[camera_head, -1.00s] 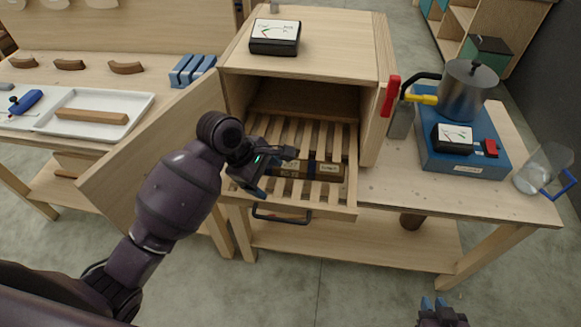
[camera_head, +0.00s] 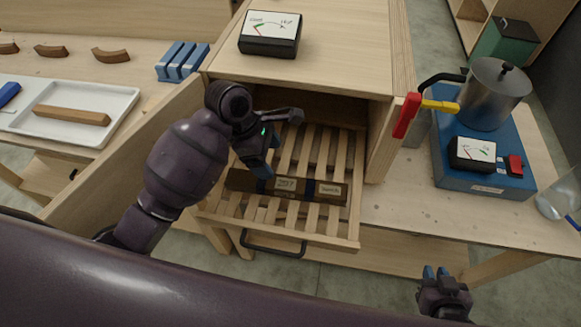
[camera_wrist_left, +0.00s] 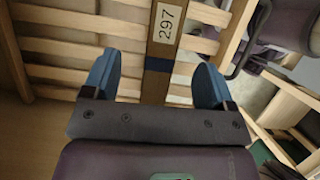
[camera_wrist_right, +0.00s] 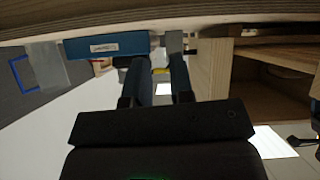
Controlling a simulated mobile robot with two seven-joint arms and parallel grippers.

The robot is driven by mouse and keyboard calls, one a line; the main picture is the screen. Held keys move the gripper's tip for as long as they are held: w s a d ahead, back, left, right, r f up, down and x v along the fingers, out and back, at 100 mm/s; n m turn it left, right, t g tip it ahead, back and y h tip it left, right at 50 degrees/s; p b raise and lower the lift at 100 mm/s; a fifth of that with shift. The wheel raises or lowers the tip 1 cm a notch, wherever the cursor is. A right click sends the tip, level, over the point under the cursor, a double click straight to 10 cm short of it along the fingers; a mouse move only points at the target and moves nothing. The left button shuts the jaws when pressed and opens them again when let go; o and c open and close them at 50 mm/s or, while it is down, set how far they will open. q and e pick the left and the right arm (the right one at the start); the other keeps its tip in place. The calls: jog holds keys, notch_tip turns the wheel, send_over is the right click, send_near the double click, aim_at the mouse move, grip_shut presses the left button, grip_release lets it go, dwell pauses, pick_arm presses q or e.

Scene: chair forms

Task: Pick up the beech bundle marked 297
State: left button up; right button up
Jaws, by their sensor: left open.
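The beech bundle marked 297 (camera_head: 290,187) is a long brown bar with dark bands and white labels. It lies across the slats of the pulled-out drawer rack (camera_head: 325,229).
The rack comes out of a wooden cabinet (camera_head: 315,73) with its door (camera_head: 105,160) open at left. A black meter (camera_head: 271,34) sits on top. At right are a metal pot (camera_head: 494,94) on a blue base (camera_head: 470,182) and a red-yellow handle. A white tray (camera_head: 85,135) is at left.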

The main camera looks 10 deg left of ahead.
aim_at(285, 183)
pick_arm(q)
jog(key=shift+w+d+f, duration=0.1)
jog(key=shift+d+f, duration=0.05)
jog(key=shift+f, duration=0.15)
jog(key=x, duration=0.4)
jog(key=shift+s, duration=0.4)
jog(key=shift+d+f, duration=0.2)
jog(key=shift+f, duration=0.25)
jog(key=shift+s+d+f, duration=0.1)
jog(key=shift+d+f, duration=0.05)
jog(key=shift+f, duration=0.15)
jog(key=shift+x, duration=2.15)
jog(key=shift+r, duration=0.1)
jog(key=c, duration=1.2)
pick_arm(e)
jog(key=shift+s+d+f, duration=0.1)
jog(key=shift+s+f, duration=0.2)
jog(key=shift+s, duration=0.4)
